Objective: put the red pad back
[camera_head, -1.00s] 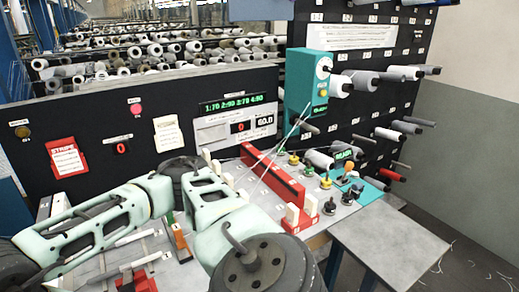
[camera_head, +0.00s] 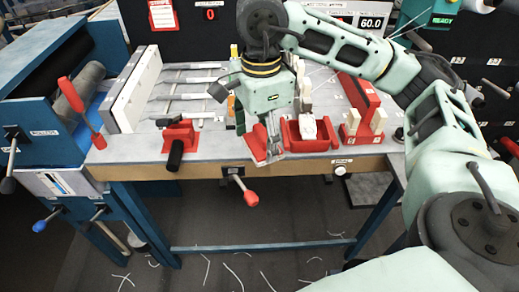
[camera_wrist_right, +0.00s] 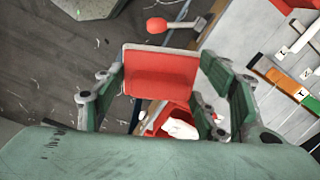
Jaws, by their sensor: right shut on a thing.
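The red pad (camera_head: 256,146) is in my right gripper (camera_head: 272,142), low over the front edge of the work table. In the right wrist view the red pad (camera_wrist_right: 160,72) spans the space between the two fingers of the right gripper (camera_wrist_right: 165,95). My left gripper is out of view.
A red clamp with a black handle (camera_head: 175,150) stands on the table left of the gripper. A red-knobbed lever (camera_head: 250,197) sticks out from the front edge. A red block with white pegs (camera_head: 360,100) stands right of the tray. A blue machine (camera_head: 50,90) is at the left.

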